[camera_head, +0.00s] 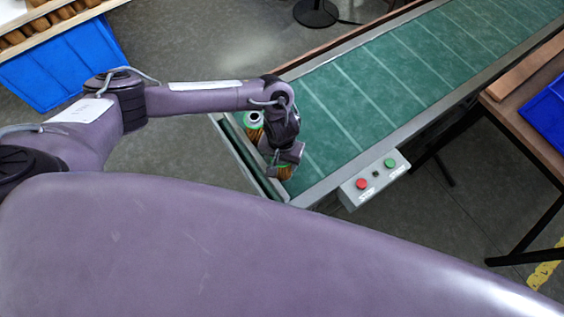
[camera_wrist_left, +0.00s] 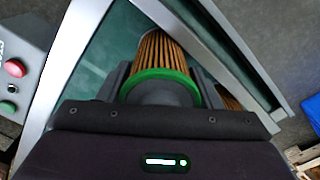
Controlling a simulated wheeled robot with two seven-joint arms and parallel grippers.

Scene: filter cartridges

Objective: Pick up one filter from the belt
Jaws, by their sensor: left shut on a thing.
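The green belt (camera_head: 378,92) runs from the lower middle to the upper right in the head view. My left gripper (camera_head: 285,165) is over the near end of the belt. It is shut on a filter (camera_head: 286,173) with orange-brown pleats; the held filter (camera_wrist_left: 160,62) shows a green end ring in the left wrist view, between the two fingers. In the left wrist view, part of a filter (camera_wrist_left: 229,101) shows behind the right finger. My right gripper is not in view.
A control box (camera_head: 375,181) with red and green buttons is on the belt's near side. A blue bin (camera_head: 62,66) stands at the upper left below a shelf of brown items. A table (camera_head: 510,112) with a blue tray (camera_head: 549,112) is at the right.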

